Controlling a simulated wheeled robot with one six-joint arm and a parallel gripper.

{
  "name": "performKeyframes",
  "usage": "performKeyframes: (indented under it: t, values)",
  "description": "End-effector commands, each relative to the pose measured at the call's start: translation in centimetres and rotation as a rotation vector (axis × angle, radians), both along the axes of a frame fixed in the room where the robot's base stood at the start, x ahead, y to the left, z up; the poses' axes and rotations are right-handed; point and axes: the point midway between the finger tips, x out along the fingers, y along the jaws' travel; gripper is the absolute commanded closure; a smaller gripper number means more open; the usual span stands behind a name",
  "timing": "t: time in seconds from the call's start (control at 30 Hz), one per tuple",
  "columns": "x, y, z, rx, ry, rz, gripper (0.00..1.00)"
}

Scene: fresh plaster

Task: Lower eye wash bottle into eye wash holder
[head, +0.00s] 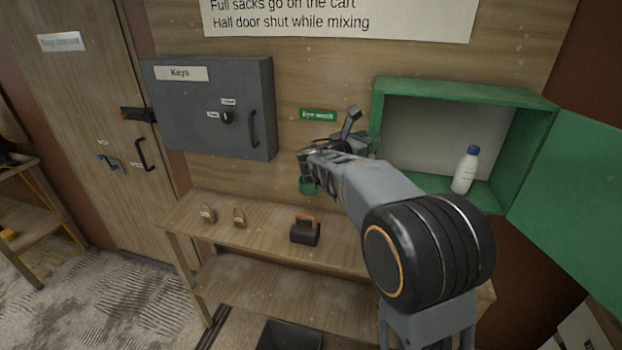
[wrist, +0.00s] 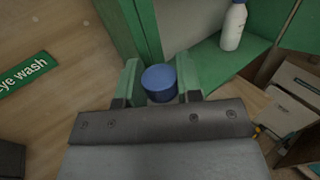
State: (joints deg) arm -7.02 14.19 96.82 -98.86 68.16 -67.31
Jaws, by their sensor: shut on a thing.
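My gripper (head: 307,168) is by the wood wall, a little below the green "Eye wash" sign (head: 318,115). In the wrist view, its fingers (wrist: 160,90) are shut on both sides of the eye wash bottle, whose blue cap (wrist: 160,77) shows between them. The bottle's body is hidden behind the gripper. In the head view a small green piece (head: 307,188), which looks like the eye wash holder, shows just under my gripper. I cannot tell whether the bottle's base is inside it or above it.
An open green cabinet (head: 545,97) at right holds another white bottle with a blue cap (head: 466,170). Its door (head: 575,200) swings out right. A grey key box (head: 210,105) is at left. Below, a wooden bench (head: 265,228) carries padlocks and a black-and-orange item (head: 305,232).

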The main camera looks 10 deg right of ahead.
Motion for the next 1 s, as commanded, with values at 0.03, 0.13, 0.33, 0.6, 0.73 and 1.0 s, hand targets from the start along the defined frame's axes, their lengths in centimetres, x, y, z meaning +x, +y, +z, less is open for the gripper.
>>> performKeyframes:
  t: [0.03, 0.13, 0.33, 0.6, 0.73, 1.0]
  values:
    - [0.9, 0.8, 1.1, -0.001, 0.001, 0.002, 1.0]
    - [2.5, 2.1, 1.5, 0.0, 0.001, 0.002, 1.0]
    - [5.8, 4.8, 1.6, -0.001, 0.001, 0.002, 1.0]
    - [10.0, 8.2, -0.5, 0.001, -0.002, 0.0, 1.0]
    - [11.9, 9.8, -1.4, 0.0, -0.001, 0.001, 1.0]
    - [14.7, 12.0, -2.9, 0.0, -0.002, 0.0, 1.0]
